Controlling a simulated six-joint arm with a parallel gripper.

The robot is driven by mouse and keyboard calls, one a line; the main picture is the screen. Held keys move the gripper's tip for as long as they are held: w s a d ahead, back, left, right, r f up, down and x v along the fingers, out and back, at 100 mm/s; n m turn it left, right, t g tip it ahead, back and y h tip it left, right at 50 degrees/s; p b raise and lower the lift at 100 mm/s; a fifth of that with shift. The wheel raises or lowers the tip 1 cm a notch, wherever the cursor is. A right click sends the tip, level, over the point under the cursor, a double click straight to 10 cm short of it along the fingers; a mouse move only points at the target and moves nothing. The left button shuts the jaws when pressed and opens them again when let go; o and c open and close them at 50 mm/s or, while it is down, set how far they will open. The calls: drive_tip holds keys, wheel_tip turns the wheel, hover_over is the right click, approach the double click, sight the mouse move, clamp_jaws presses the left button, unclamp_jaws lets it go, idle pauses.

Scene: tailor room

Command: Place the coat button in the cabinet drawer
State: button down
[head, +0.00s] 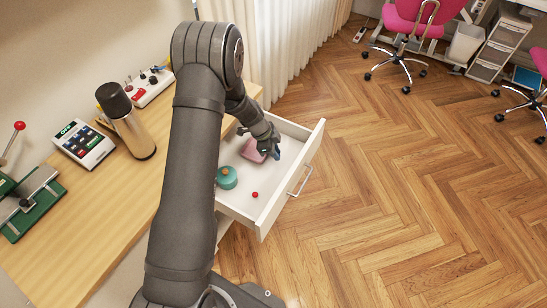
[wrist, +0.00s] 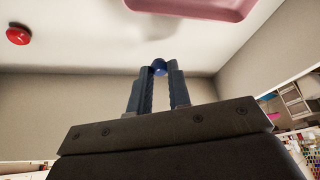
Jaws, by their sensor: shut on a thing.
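The cabinet drawer (head: 238,197) is pulled open, with a white inside and front. My gripper (head: 273,153) reaches down into the drawer area near its far right side, beside a pink dish. In the wrist view my gripper (wrist: 159,72) has its fingertips closed around a small, round, dark blue thing, which looks like the coat button (wrist: 159,67). The fingers hide most of it. I cannot tell whether it touches the drawer floor.
In the drawer lie the pink dish (head: 253,151), a teal round container (head: 227,179) and a small red button (head: 255,194), also in the wrist view (wrist: 18,35). The drawer's near right floor is clear.

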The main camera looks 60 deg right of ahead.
sight(279, 163)
drive_tip(key=shift+f, duration=1.75)
drive_tip(key=shift+f, duration=0.2)
drive_tip(key=c, duration=1.3)
unclamp_jaws()
drive_tip(key=shift+c, duration=0.2)
drive_tip(key=shift+r, duration=0.1)
wheel_tip(279, 163, up, 12)
drive_tip(key=w, duration=0.1)
drive_tip(key=shift+w+a, duration=0.35)
drive_tip(key=shift+a, duration=0.05)
drive_tip(key=f, duration=0.4)
drive_tip(key=s+f, duration=0.1)
drive_tip(key=f, duration=0.3)
drive_tip(key=d+f, duration=0.1)
drive_tip(key=f, duration=0.3)
drive_tip(key=shift+s, duration=0.35)
drive_tip(key=shift+a+r, duration=0.1)
drive_tip(key=shift+r, duration=1.3)
